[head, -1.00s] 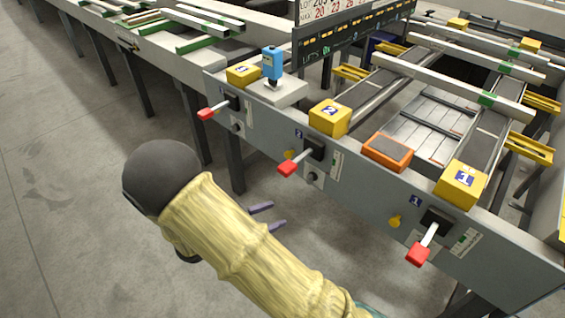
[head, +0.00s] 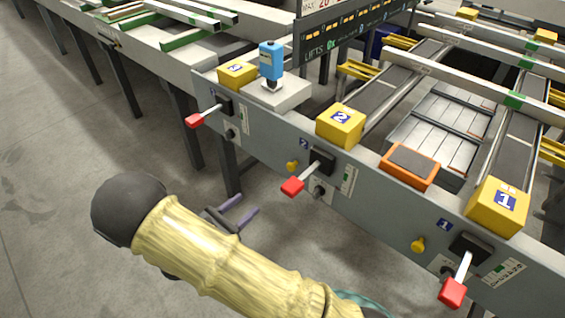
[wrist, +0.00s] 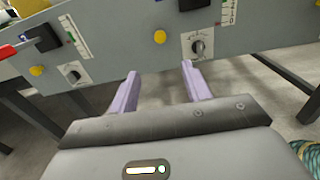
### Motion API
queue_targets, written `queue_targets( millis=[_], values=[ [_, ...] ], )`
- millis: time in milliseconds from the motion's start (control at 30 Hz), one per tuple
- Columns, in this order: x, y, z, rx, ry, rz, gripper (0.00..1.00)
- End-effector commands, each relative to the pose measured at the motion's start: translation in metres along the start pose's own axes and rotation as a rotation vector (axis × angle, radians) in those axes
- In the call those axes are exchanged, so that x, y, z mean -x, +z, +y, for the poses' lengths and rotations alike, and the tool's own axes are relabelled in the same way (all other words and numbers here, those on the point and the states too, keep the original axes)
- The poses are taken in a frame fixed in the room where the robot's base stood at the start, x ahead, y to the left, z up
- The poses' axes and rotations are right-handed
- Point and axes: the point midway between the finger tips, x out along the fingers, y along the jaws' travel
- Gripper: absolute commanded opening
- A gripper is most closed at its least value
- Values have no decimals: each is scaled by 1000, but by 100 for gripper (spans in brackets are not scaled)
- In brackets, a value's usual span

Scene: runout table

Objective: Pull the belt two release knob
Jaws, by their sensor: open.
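The belt two release knob (head: 292,166) is a small yellow knob on the grey front panel, just below the blue 2 label and left of the belt two lever. In the wrist view, a yellow knob (wrist: 160,37) left of a rotary switch appears to be the same one, above the gap between my fingertips. My gripper (head: 248,204) is open and empty, in front of and below the panel, apart from the knob. In the wrist view, both pale purple fingers of my gripper (wrist: 160,70) are spread and point towards the panel.
The red-tipped belt two lever (head: 293,186) sticks out right beside the knob, with a rotary switch (head: 320,190) below it. Another yellow knob (head: 418,245) and red lever (head: 452,292) belong to belt one. The belt three lever (head: 195,121) is at left. Floor below is open between legs.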

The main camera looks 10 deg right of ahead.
Motion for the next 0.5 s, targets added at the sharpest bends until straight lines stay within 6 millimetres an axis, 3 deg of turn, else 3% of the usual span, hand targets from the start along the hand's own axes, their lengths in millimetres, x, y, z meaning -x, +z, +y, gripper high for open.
queue_targets(
  millis=[500],
  values=[
    [-9,-1,-1,0,-7,0,48]
  ],
)
